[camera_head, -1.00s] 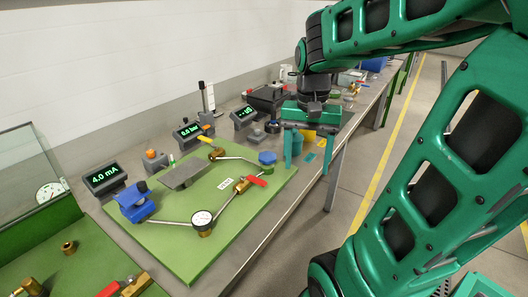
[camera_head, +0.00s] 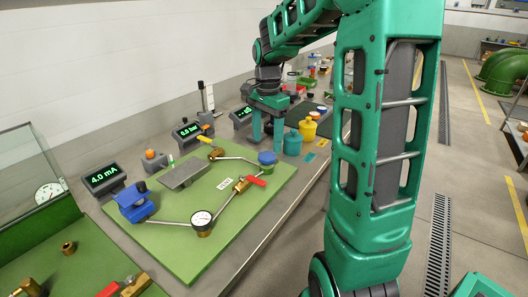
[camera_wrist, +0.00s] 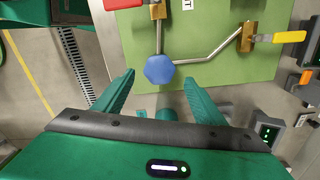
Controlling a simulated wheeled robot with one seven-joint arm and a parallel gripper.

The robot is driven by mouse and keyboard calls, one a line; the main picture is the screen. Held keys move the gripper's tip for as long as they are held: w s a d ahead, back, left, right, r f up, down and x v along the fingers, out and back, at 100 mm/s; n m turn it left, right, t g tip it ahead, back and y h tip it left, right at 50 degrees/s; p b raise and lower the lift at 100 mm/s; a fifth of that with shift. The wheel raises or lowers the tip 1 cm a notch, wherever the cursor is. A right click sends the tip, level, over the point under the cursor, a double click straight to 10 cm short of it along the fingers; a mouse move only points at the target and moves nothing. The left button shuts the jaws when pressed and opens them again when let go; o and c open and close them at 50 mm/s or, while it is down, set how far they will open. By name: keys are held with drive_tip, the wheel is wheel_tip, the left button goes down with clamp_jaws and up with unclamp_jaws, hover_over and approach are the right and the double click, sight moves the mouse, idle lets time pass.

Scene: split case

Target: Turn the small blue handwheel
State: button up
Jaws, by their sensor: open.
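The small blue handwheel (camera_head: 267,158) is at the right corner of the green board (camera_head: 180,255), at the end of a thin pipe. It also shows as a blue faceted disc in the wrist view (camera_wrist: 160,70). My gripper (camera_head: 267,141) points down just beyond the handwheel in the head view, with its fingers spread and empty. In the wrist view the handwheel appears ahead of and between the two fingertips (camera_wrist: 159,78). I see no contact, and the exact height gap cannot be told.
On the board are a red-handled valve (camera_head: 241,186), a yellow-handled valve (camera_head: 216,153), a round gauge (camera_head: 202,220) and a blue device (camera_head: 134,205). Displays stand behind, including one reading 4.0 mA (camera_head: 104,178). Teal (camera_head: 292,143) and yellow (camera_head: 308,129) jars stand right of my gripper.

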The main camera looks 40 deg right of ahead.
sight(267, 155)
drive_tip(key=shift+f, duration=2.45)
drive_tip(key=c, duration=1.1)
